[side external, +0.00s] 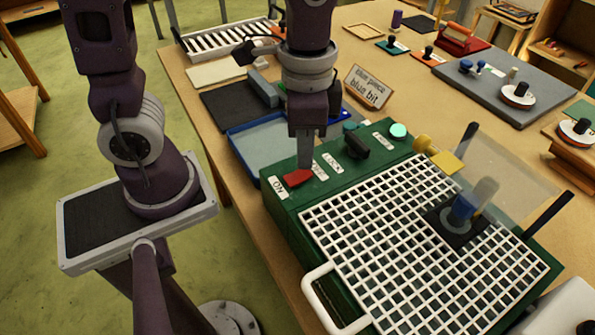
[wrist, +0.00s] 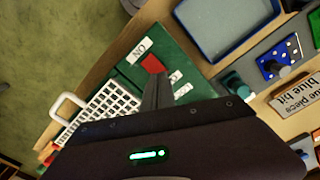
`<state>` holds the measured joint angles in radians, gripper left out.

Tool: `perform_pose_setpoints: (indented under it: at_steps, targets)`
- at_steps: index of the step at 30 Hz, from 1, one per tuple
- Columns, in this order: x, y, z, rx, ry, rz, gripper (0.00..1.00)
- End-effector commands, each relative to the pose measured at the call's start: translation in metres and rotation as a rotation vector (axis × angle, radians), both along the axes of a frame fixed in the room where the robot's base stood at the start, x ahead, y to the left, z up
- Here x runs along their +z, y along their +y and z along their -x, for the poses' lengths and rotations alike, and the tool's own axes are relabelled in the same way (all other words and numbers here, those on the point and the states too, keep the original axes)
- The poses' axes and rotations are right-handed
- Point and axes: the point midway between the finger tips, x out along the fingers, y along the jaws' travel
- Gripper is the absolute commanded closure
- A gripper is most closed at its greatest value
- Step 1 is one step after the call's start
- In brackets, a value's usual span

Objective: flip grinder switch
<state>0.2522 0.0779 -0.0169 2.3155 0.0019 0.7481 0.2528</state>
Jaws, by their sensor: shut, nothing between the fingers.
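The green grinder (side external: 285,207) stands on the wooden table with a white grid on top. Its red switch (side external: 298,178) lies on the green panel by the label "ON", and it also shows in the wrist view (wrist: 152,63). A second label, partly hidden by my fingers, sits on the other side of the switch. My gripper (side external: 305,166) is shut and empty, pointing down with its tips at or just above the red switch. In the wrist view the fingertips (wrist: 158,76) are right beside the switch. I cannot tell whether they touch.
A black knob (side external: 356,145) with a "LOCK" label sits right of the switch. A blue tray (side external: 255,140) lies behind. On the grid stand a blue-topped grinding head (side external: 462,207) and a clear shield (side external: 510,180). A white handle (side external: 325,300) projects in front.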

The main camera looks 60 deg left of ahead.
Motion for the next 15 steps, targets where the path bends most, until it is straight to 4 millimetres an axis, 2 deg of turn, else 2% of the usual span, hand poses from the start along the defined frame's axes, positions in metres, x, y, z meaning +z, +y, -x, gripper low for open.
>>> perform_pose_setpoints:
  at_steps: [15]
  targets:
    - [-0.0069, -0.0001, -0.0003, 0.0, 0.0, 0.0, 1.0]
